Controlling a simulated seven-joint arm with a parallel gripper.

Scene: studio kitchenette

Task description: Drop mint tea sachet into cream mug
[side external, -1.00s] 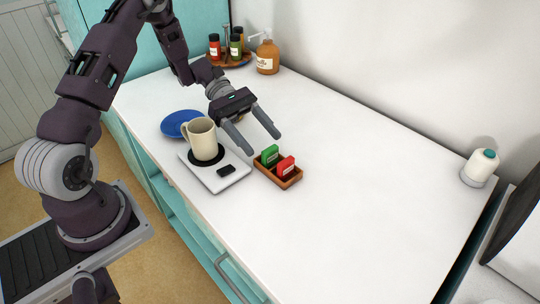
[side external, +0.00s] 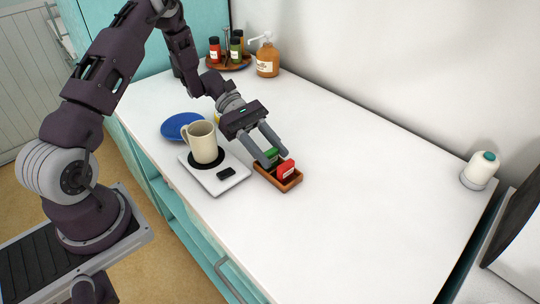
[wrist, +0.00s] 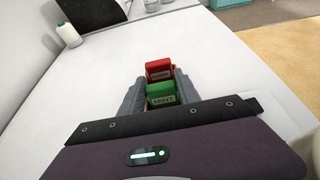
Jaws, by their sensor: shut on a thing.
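The green mint sachet (wrist: 161,97), labelled MINT, is between the fingers of my gripper (wrist: 158,88) in the wrist view. My gripper (side external: 277,158) is shut on it at the small wooden box, and the fingers partly hide the sachet (side external: 271,154) in the side view. The sachet still appears to stand in the box. The cream mug (side external: 203,142) stands upright on a black round pad on a white scale, left of my gripper. The mug's inside is mostly out of sight.
A red sachet (side external: 286,169) stands in the wooden box (side external: 283,185) beside the green one. The white scale (side external: 218,184) lies left of the box. A blue plate (side external: 178,126) is behind the mug. Bottles and a soap dispenser (side external: 267,60) stand at the back.

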